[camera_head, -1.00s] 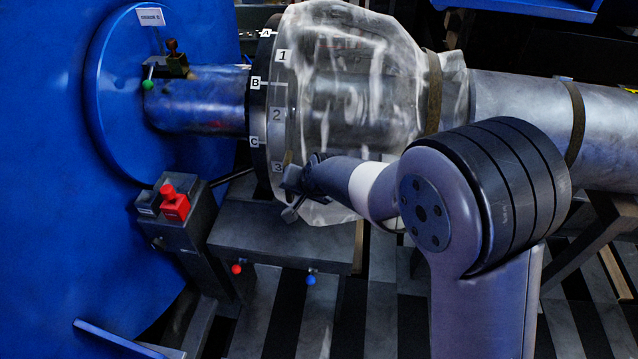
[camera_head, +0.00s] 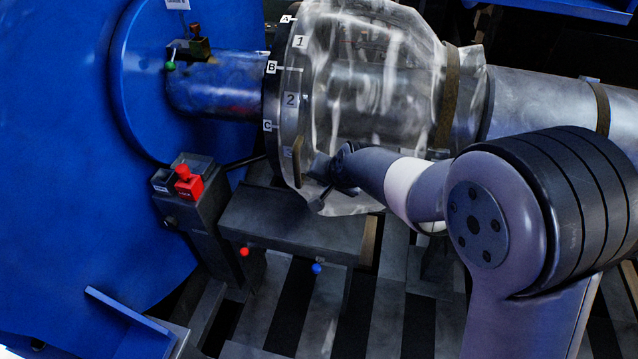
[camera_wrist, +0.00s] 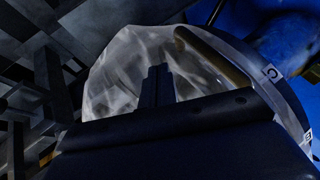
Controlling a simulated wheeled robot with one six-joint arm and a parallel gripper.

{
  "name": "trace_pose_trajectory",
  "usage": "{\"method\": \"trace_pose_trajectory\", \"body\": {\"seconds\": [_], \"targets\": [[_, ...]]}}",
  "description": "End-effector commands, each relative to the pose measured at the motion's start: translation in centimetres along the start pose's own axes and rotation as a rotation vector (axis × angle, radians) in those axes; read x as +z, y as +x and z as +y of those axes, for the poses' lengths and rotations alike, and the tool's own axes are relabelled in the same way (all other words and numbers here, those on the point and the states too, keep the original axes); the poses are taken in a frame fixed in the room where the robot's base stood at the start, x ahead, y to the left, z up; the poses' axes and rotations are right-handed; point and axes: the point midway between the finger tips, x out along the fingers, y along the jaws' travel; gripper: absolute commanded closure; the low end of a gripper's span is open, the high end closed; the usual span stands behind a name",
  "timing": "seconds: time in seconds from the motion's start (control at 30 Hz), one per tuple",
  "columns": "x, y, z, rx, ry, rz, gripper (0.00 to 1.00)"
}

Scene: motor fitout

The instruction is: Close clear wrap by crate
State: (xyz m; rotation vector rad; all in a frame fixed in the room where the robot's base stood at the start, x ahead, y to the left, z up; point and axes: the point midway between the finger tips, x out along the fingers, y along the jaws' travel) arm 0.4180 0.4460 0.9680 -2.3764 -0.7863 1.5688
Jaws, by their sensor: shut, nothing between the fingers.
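The clear wrap (camera_head: 375,75) hangs loosely around the shaft, from the dark ring flange (camera_head: 277,110) at left to a brown strap (camera_head: 449,95) at right. It also fills the upper middle of the wrist view (camera_wrist: 125,75). My gripper (camera_head: 322,185) is at the wrap's lower left, near the flange's lower edge. Its fingers (camera_wrist: 155,85) are together, with the wrap behind them in the wrist view. Whether they touch the wrap is unclear. A brown bar (camera_wrist: 212,57) lies along the wrap's flange-side edge. I cannot make out a crate.
A blue housing (camera_head: 75,130) fills the left. A red button box (camera_head: 188,184) stands on a grey post. A grey bench (camera_head: 290,225) with red and blue knobs sits below the flange. A slatted floor (camera_head: 350,315) lies beneath.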

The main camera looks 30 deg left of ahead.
Motion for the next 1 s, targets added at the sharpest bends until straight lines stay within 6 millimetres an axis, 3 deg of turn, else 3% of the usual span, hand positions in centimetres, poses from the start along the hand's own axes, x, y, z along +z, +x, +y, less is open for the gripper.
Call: {"method": "trace_pose_trajectory", "body": {"seconds": [0.5,0.7,1.0], "targets": [[-0.1,-7.9,-0.1,-0.002,0.0,0.004,1.0],[-0.1,-9.1,0.0,0.0,0.0,0.002,1.0],[-0.1,-9.2,0.0,0.0,0.0,0.001,1.0]]}}
